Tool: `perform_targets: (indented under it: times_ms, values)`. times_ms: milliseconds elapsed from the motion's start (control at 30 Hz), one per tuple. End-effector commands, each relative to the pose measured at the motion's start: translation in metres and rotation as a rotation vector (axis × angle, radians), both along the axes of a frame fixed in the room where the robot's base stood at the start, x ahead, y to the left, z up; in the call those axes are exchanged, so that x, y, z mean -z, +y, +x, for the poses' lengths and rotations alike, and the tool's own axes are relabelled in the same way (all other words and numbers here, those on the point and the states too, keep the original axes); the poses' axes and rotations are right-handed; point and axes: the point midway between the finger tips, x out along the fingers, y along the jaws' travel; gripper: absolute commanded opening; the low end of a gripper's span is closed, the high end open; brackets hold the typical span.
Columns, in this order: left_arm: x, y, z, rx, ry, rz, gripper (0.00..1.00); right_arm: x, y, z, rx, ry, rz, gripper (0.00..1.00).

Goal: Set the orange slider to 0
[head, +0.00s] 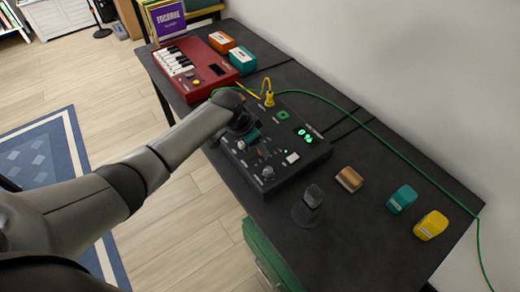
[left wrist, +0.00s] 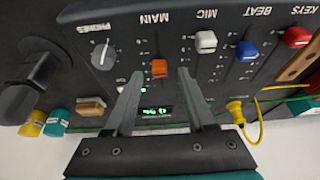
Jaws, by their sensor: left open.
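The orange slider (left wrist: 160,68) sits on the black mixer panel under the upside-down label MAIN in the left wrist view. Its cap is at the end of the visible tick marks farther from that label; any scale numbers are too small to read. My left gripper (left wrist: 159,76) is open, its two fingers on either side of the cap, apart from it in the picture. Whether they touch the panel cannot be told. My right gripper is not in view.
White (left wrist: 206,41), blue (left wrist: 246,51) and red (left wrist: 297,37) sliders stand beside the orange one. A phones knob (left wrist: 103,55) is on its other side.

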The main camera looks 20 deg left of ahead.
Motion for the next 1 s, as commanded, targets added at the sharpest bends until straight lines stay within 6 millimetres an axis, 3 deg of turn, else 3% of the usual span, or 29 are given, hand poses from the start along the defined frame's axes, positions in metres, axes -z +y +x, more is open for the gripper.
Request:
perform_targets:
  times_ms: [200,500,1000]
  values:
    - [0.0126,-0.0035,0.0045,0.000,-0.001,0.000,0.55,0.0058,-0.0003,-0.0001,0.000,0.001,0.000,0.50]
    - [0.0133,-0.0038,0.0048,0.001,-0.002,0.000,0.55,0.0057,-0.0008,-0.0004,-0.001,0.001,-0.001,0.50]
    - [0.0133,-0.0036,0.0046,0.000,-0.001,0.001,0.00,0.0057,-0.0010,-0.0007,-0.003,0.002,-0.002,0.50]
